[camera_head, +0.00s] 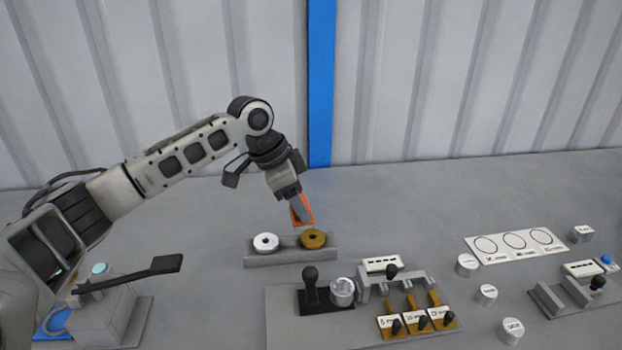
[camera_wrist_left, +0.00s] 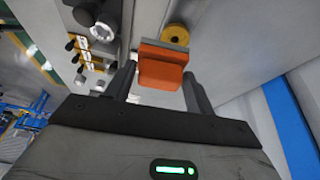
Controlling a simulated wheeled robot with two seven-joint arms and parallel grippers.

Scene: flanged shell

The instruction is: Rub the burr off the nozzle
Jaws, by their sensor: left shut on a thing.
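My left gripper (camera_head: 299,208) is shut on an orange block (camera_head: 306,212), which also shows between the two fingers in the left wrist view (camera_wrist_left: 160,70). The block is just behind and above a brass-coloured ring (camera_head: 313,239), which shows beyond the block in the wrist view (camera_wrist_left: 175,34). I cannot tell whether they touch. The brass ring and a white ring (camera_head: 265,242) sit side by side on a low grey bar. A silver cylinder (camera_head: 342,292) stands on the grey plate in front. No part is clearly recognisable as the nozzle, and no burr can be made out.
The grey plate (camera_head: 283,318) carries a black knob (camera_head: 310,280) and several brass slides with labels. A white card with circles (camera_head: 515,245) and several white labelled cylinders lie to the right. A lever box (camera_head: 105,310) stands at left. The back of the table is clear.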

